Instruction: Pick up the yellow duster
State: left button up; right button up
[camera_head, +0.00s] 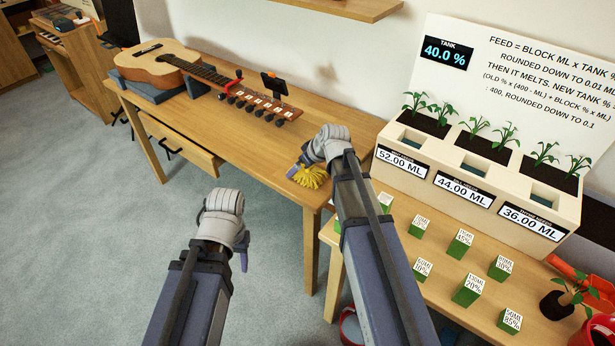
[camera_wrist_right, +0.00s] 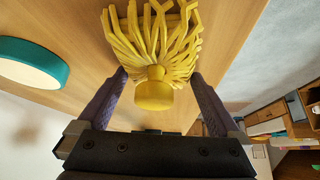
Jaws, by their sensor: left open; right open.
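The yellow duster (camera_head: 310,177) lies on the wooden workbench near its front right corner, with its strands spread. In the right wrist view the duster (camera_wrist_right: 152,40) shows large, with a round yellow knob nearest the camera. My right gripper (camera_wrist_right: 157,84) is open, with one finger on each side of the knob and a gap visible around it. In the head view my right wrist hides part of the duster. My left gripper (camera_head: 242,256) is away from the bench, over the floor, mostly hidden behind its arm; nothing shows in it.
A guitar (camera_head: 160,62) lies at the bench's left, its neck reaching towards tuners and a small black device (camera_head: 273,84). A planter (camera_head: 480,170) and several green blocks (camera_head: 460,243) stand on a lower table at the right. A teal-rimmed disc (camera_wrist_right: 35,62) is beside the duster.

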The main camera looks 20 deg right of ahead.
aim_at(302, 169)
jog(key=shift+r, duration=0.1)
jog(key=shift+c, duration=0.2)
jog(key=c, duration=1.2)
notch_tip(302, 169, up, 10)
jog(key=p, duration=1)
